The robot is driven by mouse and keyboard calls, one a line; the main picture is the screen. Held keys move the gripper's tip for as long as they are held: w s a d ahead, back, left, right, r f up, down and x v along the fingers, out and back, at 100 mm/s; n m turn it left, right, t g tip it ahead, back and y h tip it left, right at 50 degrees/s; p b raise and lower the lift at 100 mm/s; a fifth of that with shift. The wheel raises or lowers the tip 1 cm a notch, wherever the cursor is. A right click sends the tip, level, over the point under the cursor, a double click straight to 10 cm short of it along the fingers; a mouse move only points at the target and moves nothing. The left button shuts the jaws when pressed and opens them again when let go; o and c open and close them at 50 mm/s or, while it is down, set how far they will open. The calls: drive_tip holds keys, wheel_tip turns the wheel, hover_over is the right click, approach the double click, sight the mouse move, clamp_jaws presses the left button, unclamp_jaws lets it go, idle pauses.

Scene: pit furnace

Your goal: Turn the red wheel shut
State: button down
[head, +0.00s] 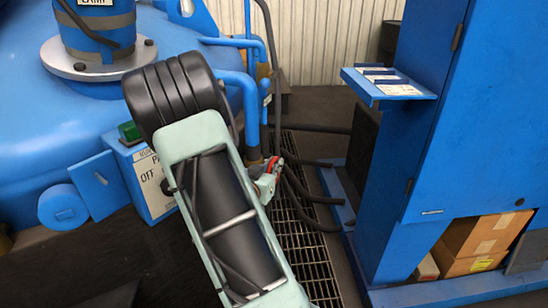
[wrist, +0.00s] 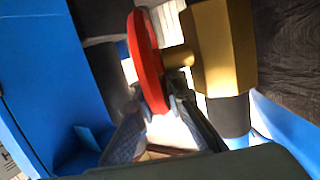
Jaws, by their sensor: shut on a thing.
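The red wheel (wrist: 147,62) stands near upright, almost edge-on, at the centre of the wrist view. Its stem runs right into a brass valve body (wrist: 210,50). My gripper (wrist: 160,104) comes from below, with a finger on either side of the wheel's lower rim, shut on it. In the head view the red wheel (head: 271,164) is a small red piece beside the blue pipe, with my gripper (head: 268,178) at it. My arm hides part of the valve there. I cannot tell how far the wheel is turned.
A blue cabinet (head: 465,110) with a small shelf (head: 400,90) stands to the right. Black hoses (head: 318,200) and a floor grate (head: 300,235) lie between them.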

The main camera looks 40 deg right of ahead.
drive_tip(key=y+p, duration=0.1)
drive_tip(key=p, duration=0.1)
drive_tip(key=g+y+p, duration=0.1)
drive_tip(key=p, duration=0.2)
drive_tip(key=g+y+p, duration=0.1)
drive_tip(key=p, duration=0.2)
drive_tip(key=shift+w+d+r+y, duration=0.15)
drive_tip(key=shift+w+d+y, duration=0.05)
drive_tip(key=shift+d+y, duration=0.15)
drive_tip(key=shift+d+f+g+y+p, duration=0.1)
drive_tip(key=shift+f+g+y+p, duration=0.35)
drive_tip(key=shift+p, duration=0.7)
drive_tip(key=shift+w+p, duration=0.1)
drive_tip(key=shift+p, duration=0.2)
drive_tip(key=shift+f+y, duration=0.1)
drive_tip(key=shift+y, duration=0.2)
drive_tip(key=c, duration=2)
unclamp_jaws()
drive_tip(key=shift+o, duration=0.2)
